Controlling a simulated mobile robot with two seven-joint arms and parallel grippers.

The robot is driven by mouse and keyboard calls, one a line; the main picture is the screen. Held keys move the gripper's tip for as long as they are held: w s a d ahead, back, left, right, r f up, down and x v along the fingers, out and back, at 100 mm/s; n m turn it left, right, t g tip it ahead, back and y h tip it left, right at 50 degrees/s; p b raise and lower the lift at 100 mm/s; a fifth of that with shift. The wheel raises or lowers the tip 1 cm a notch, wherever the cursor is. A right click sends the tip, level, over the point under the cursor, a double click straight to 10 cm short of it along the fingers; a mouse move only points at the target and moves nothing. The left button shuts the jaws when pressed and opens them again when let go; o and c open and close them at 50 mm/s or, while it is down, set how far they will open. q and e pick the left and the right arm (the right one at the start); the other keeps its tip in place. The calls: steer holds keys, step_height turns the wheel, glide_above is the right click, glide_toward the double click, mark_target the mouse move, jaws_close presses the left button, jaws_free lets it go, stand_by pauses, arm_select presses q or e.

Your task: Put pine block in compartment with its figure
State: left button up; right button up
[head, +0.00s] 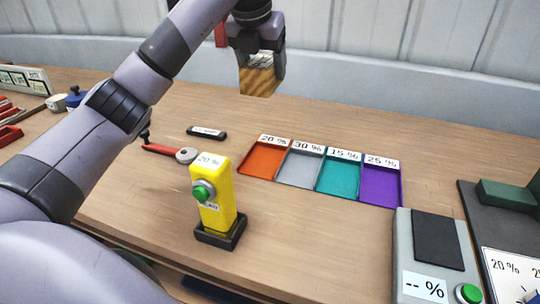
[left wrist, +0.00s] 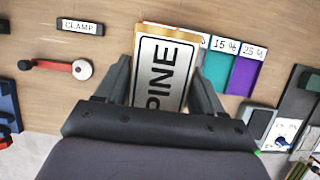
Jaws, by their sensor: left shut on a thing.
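My left gripper (head: 263,66) is shut on the pine block (head: 259,82), a wood-grained block held above the table behind the compartments. In the left wrist view the block's white face (left wrist: 163,72) reads PINE between the two fingers. In the head view four shallow trays stand in a row: orange (head: 263,159) marked 20 %, grey (head: 300,165) marked 30 %, teal (head: 339,174) marked 15 %, purple (head: 381,186) marked 25 %. All look empty. A yellow meter (head: 216,210) with a green button shows 20 % on its top. My right gripper is not in view.
A grey device (head: 404,250) with a black pad and green button reads "-- %". A dark board with a percent card (head: 513,273) lies at the right. A red-handled clamp (head: 170,151) and a black CLAMP label (head: 206,132) lie left of the trays. The table behind the trays is clear.

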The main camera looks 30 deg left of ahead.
arm_select(q)
step_height(320, 180, down, 15)
steer(key=shift+s+r, duration=0.1)
steer(key=shift+f, duration=2.2)
steer(key=shift+b, duration=0.3)
steer(key=shift+f, duration=0.15)
steer(key=o, duration=1.3)
